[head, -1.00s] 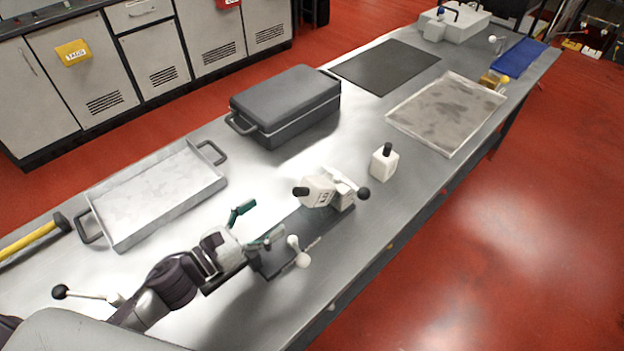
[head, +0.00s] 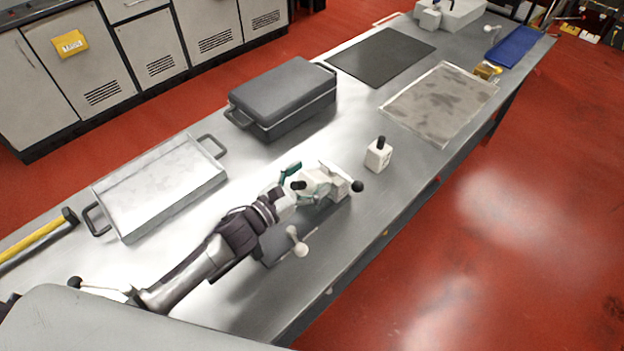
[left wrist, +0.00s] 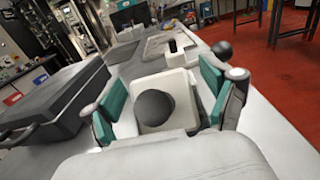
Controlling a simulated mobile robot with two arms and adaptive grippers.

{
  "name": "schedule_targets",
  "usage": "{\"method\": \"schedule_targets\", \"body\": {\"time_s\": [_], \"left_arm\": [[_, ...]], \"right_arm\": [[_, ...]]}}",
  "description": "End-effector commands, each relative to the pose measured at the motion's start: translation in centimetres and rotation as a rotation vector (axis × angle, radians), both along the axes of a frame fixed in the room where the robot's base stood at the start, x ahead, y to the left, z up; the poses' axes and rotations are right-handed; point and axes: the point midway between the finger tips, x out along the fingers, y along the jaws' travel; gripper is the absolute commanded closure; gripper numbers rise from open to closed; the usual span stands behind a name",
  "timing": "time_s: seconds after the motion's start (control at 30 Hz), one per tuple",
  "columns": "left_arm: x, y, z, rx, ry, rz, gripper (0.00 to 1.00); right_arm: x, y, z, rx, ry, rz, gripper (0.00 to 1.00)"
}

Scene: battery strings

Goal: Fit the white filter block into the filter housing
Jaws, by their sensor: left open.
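A white block with a black knob (head: 316,187) sits on a dark fixture (head: 287,239) on the bench, beside a white part with a black ball. It fills the middle of the left wrist view (left wrist: 180,88), knob facing the camera. A similar white block (head: 378,157) stands upright on the bench, to the right. I cannot tell for certain which is the filter block and which part is the housing. My left gripper (head: 297,184) is open, its green fingers (left wrist: 160,95) on either side of the fixture's block. Contact is unclear. My right gripper is out of view.
A white-handled lever (head: 297,242) stands at the fixture's near end. A metal tray (head: 160,190), a dark lidded case (head: 283,95), a black mat (head: 380,57) and a clear shallow tray (head: 440,100) lie around. A yellow-handled hammer (head: 35,240) lies at left.

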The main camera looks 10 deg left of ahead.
Motion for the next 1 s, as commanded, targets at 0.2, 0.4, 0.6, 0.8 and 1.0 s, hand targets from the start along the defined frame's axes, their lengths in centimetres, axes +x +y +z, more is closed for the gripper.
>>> {"method": "schedule_targets", "body": {"time_s": [0.2, 0.4, 0.6, 0.8, 1.0], "left_arm": [[0.04, -0.04, -0.07, 0.000, 0.000, 0.000, 0.15], [0.03, -0.02, -0.06, 0.000, 0.000, 0.000, 0.48], [0.03, -0.01, -0.06, 0.000, 0.000, 0.000, 0.81], [0.04, -0.01, 0.00, 0.000, -0.001, 0.000, 0.88], [0.06, -0.03, 0.81, 0.001, -0.004, -0.002, 0.88]], "right_arm": [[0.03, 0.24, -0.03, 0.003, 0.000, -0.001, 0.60], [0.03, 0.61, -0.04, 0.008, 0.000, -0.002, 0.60], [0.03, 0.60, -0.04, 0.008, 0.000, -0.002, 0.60], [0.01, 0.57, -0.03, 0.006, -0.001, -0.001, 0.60], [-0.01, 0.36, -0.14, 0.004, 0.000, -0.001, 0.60]]}}
